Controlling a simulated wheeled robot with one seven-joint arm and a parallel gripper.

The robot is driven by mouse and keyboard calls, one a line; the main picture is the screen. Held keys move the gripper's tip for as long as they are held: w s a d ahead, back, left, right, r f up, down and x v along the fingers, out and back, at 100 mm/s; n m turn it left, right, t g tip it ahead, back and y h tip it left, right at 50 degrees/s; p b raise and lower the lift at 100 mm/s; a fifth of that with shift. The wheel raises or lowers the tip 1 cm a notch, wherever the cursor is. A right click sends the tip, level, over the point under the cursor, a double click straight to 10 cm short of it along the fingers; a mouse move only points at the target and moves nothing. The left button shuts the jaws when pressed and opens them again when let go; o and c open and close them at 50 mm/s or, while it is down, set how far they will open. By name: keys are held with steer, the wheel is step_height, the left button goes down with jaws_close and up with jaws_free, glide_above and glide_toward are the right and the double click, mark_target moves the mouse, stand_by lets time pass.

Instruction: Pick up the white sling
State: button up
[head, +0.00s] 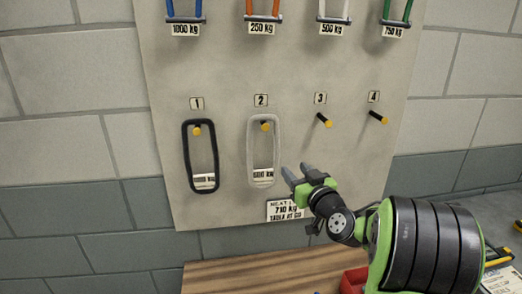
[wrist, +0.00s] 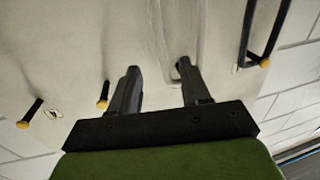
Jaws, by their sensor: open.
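The white sling (head: 250,152) hangs as a long closed loop from peg 2 on the pale board, with a small label at its lower end. My gripper (head: 292,176) is open, just right of the sling's lower part in the head view. In the wrist view the two fingers (wrist: 157,69) are spread and point at the board. The white sling (wrist: 199,30) shows there beyond and beside the right finger, which partly hides it and its peg.
A black sling (head: 186,160) hangs on peg 1, left of the white one. Peg 3 (head: 324,120) and peg 4 (head: 378,117) are bare. Several coloured slings hang above with weight labels. A wooden surface (head: 235,272) and a red bin (head: 352,281) are below.

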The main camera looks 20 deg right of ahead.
mark_target(277, 150)
steer(key=w+p, duration=0.1)
steer(key=w, duration=0.3)
steer(key=w+p, duration=0.2)
steer(key=w, duration=0.2)
steer(key=w+p, duration=0.2)
steer(key=w, duration=0.3)
steer(key=shift+r, duration=0.3)
steer(key=shift+w+f, duration=0.1)
steer(key=shift+w, duration=0.25)
steer(key=shift+s, duration=0.15)
steer(key=shift+c, duration=1.1)
jaws_close()
